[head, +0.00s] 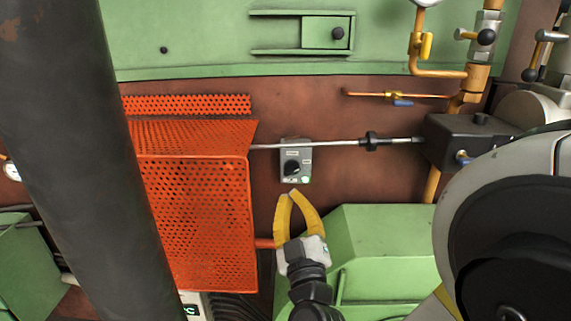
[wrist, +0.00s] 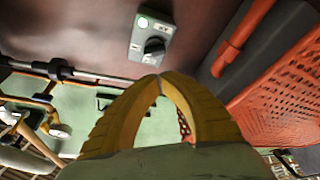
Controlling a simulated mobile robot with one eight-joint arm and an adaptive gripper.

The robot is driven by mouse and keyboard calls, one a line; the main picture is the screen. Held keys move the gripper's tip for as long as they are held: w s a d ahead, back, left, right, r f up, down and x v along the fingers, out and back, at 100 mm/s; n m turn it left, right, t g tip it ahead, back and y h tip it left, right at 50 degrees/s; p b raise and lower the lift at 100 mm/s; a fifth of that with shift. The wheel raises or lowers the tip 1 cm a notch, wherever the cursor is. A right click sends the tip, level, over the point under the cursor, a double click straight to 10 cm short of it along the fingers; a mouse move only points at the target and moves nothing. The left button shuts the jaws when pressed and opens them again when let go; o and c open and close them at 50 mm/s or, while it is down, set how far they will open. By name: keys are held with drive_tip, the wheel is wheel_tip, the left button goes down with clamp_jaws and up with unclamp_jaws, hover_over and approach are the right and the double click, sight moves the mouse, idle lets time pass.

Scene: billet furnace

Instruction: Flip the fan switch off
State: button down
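The fan switch (head: 294,155) appears to be the small grey box with a black rotary knob (head: 291,167) and a pale round button, mounted on the brown wall in the middle of the head view. It also shows in the wrist view (wrist: 148,29), at the top centre, with its knob (wrist: 154,47) facing me. Its labels are too small to read. My gripper (head: 291,194) has yellow fingers whose tips meet, with nothing between them. In the head view the tips appear just below the switch.
An orange perforated guard (head: 200,210) stands left of the switch. A metal rod (head: 325,143) crosses near the switch top to a dark box (head: 465,138). A green housing (head: 385,240) lies lower right. Pipes and valves (head: 425,45) are at upper right.

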sight(282, 176)
drive_tip(key=shift+w+r, duration=0.1)
drive_tip(key=p+x, duration=0.1)
drive_tip(key=x, duration=0.8)
drive_tip(key=shift+w+a, duration=0.1)
drive_tip(key=shift+w, duration=0.3)
drive_tip(key=shift+a+f+n+g+y, duration=0.1)
drive_tip(key=shift+n+g+y, duration=0.2)
drive_tip(key=shift+n, duration=0.7)
drive_tip(key=shift+a+f+n+g+y, duration=0.1)
drive_tip(key=shift+n+g+y, duration=0.15)
drive_tip(key=shift+n, duration=0.75)
drive_tip(key=shift+a+f+n+g+y, duration=0.1)
drive_tip(key=shift+f+n+g+y, duration=0.15)
drive_tip(key=shift+n, duration=0.6)
drive_tip(key=shift+a+f+n+g+y, duration=0.1)
drive_tip(key=shift+n+y, duration=0.2)
drive_tip(key=shift+n, duration=0.55)
drive_tip(key=shift+f+n+g+p, duration=0.3)
drive_tip(key=shift+n+g, duration=0.15)
drive_tip(key=shift+n, duration=0.9)
drive_tip(key=shift+f+n+g+p, duration=0.25)
drive_tip(key=shift+n+g, duration=0.2)
drive_tip(key=shift+n, duration=0.9)
drive_tip(key=shift+d+f, duration=0.1)
drive_tip(key=shift+f, duration=0.05)
